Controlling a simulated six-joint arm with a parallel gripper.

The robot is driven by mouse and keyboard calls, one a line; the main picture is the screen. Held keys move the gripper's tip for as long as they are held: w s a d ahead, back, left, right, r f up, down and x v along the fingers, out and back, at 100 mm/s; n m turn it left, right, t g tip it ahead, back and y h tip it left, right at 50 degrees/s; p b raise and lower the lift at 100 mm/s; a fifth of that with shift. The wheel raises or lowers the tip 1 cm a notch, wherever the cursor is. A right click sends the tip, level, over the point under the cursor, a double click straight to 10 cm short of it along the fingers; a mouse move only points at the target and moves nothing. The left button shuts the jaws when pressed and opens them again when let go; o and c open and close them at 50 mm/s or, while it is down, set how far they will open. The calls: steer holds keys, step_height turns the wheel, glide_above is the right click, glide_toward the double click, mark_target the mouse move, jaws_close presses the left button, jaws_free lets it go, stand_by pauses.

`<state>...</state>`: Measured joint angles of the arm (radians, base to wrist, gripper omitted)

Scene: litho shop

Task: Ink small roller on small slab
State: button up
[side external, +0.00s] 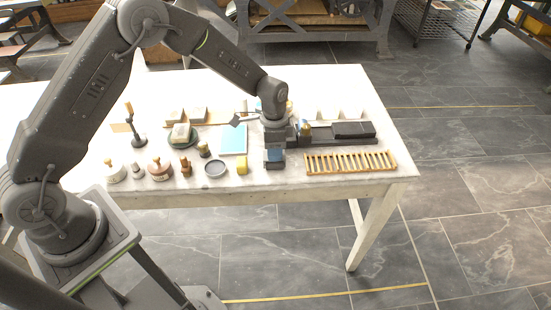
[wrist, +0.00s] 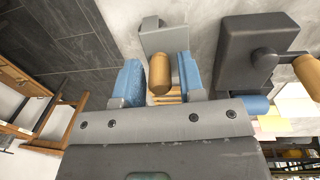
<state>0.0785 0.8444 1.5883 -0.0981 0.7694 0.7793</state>
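My gripper (side external: 274,160) points down at the front of the white table, left of a slatted wooden rack. In the wrist view its two blue fingers (wrist: 160,82) stand apart on either side of a short wooden handle (wrist: 160,74), with narrow gaps visible. A grey bracket (wrist: 165,38) stands just beyond the handle; the roller part of this tool is hidden. A larger dark tool (wrist: 258,50) with a wooden handle (wrist: 308,72) lies to the right. A light blue and white flat slab (side external: 234,140) lies left of my gripper; I cannot tell whether it is the small slab.
The slatted wooden rack (side external: 350,162) lies at the front right, with dark blocks (side external: 353,130) behind it. The table's front edge (side external: 300,188) is close to my gripper.

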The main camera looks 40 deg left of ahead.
steer(key=shift+c, duration=0.2)
steer(key=c, duration=0.6)
steer(key=shift+r, duration=2.55)
steer(key=shift+t+y, duration=0.4)
steer(key=s+a, duration=0.1)
steer(key=a, duration=0.3)
steer(key=s+a+f, duration=0.1)
steer(key=a, duration=0.4)
steer(key=s+a, duration=0.2)
steer(key=a, duration=0.3)
steer(key=shift+a+f, duration=0.15)
steer(key=shift+f, duration=0.15)
steer(key=w+a, duration=0.6)
steer(key=shift+w+a, duration=0.4)
steer(key=shift+d+f, duration=0.1)
steer(key=shift+f, duration=0.45)
